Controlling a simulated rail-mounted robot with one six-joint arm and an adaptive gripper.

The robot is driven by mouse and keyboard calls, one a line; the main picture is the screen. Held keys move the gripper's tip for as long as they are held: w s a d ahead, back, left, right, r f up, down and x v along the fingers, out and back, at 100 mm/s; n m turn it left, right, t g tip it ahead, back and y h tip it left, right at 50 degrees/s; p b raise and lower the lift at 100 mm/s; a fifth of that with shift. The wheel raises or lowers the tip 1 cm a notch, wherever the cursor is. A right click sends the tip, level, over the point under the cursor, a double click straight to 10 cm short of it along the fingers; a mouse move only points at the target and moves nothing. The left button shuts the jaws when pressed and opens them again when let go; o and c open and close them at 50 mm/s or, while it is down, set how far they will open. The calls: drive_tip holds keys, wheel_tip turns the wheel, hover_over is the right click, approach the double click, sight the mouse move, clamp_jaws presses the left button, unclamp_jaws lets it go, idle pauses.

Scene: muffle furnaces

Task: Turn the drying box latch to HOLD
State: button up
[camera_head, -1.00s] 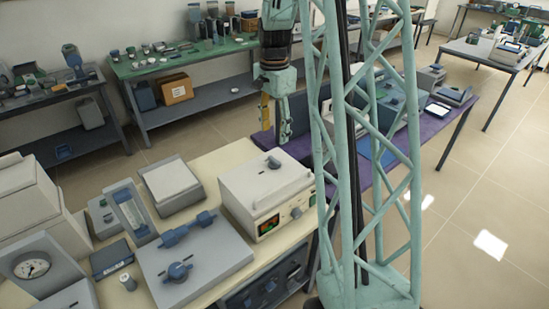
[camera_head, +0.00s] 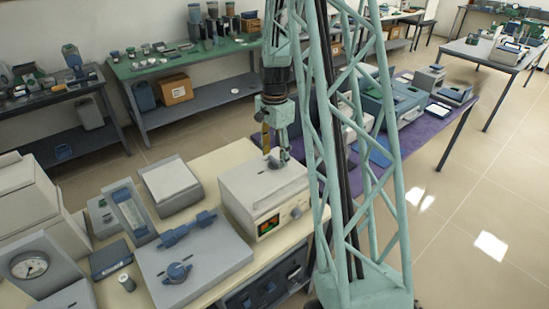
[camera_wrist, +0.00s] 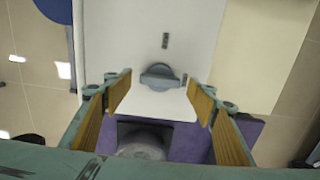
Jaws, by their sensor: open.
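A cream-white box (camera_head: 262,190) with a small display and a front knob stands at the right end of the bench; I take it as the drying box. In the wrist view its white top (camera_wrist: 205,30) carries a dark grey turn latch (camera_wrist: 160,76) with a crosswise grip. A short dark mark (camera_wrist: 165,40) lies above the latch in the picture; no HOLD lettering is readable. My gripper (camera_wrist: 158,94) is open and empty, its fingers on the left and right of the latch, apart from it. In the head view my gripper (camera_head: 276,152) is over the box top and partly hides the latch.
A grey panel (camera_head: 205,262) with blue handles, a gauge (camera_head: 30,266) and a tray-like box (camera_head: 168,185) are left of the box on the cream bench. A purple-topped table (camera_head: 415,140) with instruments lies to the right.

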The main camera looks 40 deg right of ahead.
drive_tip(key=shift+f, duration=0.5)
drive_tip(key=c, duration=0.9)
drive_tip(key=shift+o, duration=0.2)
